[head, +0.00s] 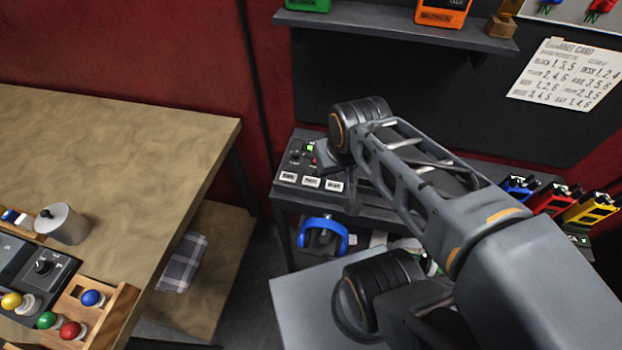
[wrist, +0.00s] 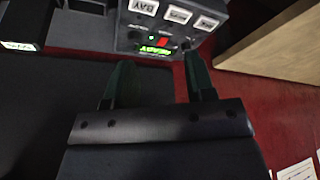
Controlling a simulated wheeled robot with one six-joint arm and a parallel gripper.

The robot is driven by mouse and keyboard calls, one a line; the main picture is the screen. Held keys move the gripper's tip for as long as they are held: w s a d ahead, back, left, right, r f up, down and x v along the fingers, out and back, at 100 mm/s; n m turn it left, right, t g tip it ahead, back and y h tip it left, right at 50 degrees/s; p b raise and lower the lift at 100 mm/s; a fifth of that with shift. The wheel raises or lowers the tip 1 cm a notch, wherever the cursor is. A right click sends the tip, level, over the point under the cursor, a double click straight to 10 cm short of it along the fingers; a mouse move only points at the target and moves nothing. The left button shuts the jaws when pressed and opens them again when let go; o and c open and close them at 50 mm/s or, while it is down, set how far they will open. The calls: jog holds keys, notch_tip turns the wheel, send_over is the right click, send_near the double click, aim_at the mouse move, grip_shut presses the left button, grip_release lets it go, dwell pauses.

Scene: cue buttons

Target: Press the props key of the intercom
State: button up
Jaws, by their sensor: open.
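The intercom (head: 296,160) is a dark grey console on the bench against the back wall. Three white labelled keys lie along its front edge. The middle one appears to read PROPS (head: 311,182); the right one looks like BAY (head: 334,185), and the left label (head: 288,177) is too small to read surely. In the wrist view the PROPS key (wrist: 178,14) shows upside down beyond my fingertips, near a green lit display (wrist: 155,52). My gripper (wrist: 156,75) is open and empty, over the console and apart from the keys. In the head view my arm hides its fingertips.
A shelf (head: 400,32) with green and orange devices hangs above. Red, yellow and blue handsets (head: 555,198) stand at the bench's right. Blue headphones (head: 322,237) lie below the bench. A wooden table (head: 120,140) with coloured knobs stands at left, with a gap between.

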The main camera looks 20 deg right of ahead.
grip_shut()
dwell(1.6)
